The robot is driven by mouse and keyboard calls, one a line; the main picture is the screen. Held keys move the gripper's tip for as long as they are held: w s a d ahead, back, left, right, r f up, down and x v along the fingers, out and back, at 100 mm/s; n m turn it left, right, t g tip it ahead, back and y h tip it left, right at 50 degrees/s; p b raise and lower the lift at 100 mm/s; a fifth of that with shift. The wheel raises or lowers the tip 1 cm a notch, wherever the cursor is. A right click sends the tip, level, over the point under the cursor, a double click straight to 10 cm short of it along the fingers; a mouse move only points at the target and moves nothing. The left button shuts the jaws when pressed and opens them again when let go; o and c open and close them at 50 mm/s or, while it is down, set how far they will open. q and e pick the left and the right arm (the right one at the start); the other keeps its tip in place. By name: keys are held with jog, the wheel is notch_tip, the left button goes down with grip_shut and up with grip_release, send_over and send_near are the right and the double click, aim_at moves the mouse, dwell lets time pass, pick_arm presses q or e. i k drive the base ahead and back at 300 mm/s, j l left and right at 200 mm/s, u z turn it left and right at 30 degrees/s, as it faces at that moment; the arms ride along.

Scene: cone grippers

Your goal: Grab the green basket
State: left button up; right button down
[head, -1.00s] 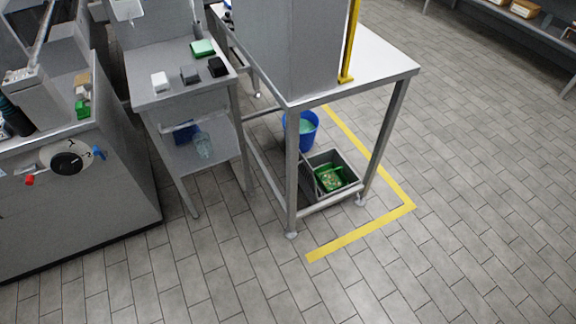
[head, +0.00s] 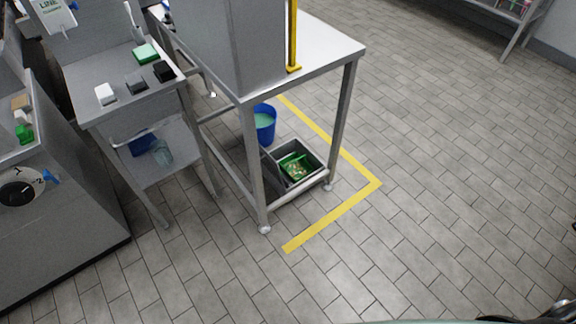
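A green basket (head: 294,167) sits inside a grey crate (head: 314,156) on the low shelf under the steel table, near the middle of the head view. Small light-coloured contents show in the basket, too small to tell apart. The table's front leg stands just left of the crate. Neither gripper can be made out in the head view. A dark part, likely of my own arm, shows at the bottom right edge.
The steel table (head: 335,42) stands over the crate, with legs on both sides. A blue bucket (head: 265,128) is behind the crate. Yellow tape (head: 333,217) marks the floor around the table. A side table (head: 112,112) stands left. Open tiled floor (head: 450,200) lies to the right.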

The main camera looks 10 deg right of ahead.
aim_at(296, 167)
jog(key=i+l+z, duration=0.5)
jog(key=z, duration=0.25)
jog(key=i+z, duration=0.75)
jog(key=i+l+z, duration=0.15)
jog(key=i, duration=0.7)
jog(key=i+l+z, duration=0.15)
jog(key=i, duration=0.65)
jog(key=i+j+u, duration=0.15)
jog(key=i+u, duration=0.15)
jog(key=u, duration=0.15)
jog(key=i+u, duration=0.7)
jog(key=u, duration=0.15)
jog(key=i+l+u, duration=0.2)
jog(key=u, duration=0.2)
jog(key=i+j+u, duration=0.15)
jog(key=i+u, duration=0.15)
jog(key=u, duration=0.15)
jog(key=i+u, duration=0.25)
jog(key=u, duration=0.2)
jog(key=i+u, duration=0.3)
jog(key=u, duration=0.15)
jog(key=i+l+u, duration=0.25)
jog(key=u, duration=0.2)
jog(key=i+l+u, duration=0.25)
jog(key=u, duration=0.2)
jog(key=i+l+u, duration=0.2)
jog(key=l+u, duration=0.25)
jog(key=j, duration=0.1)
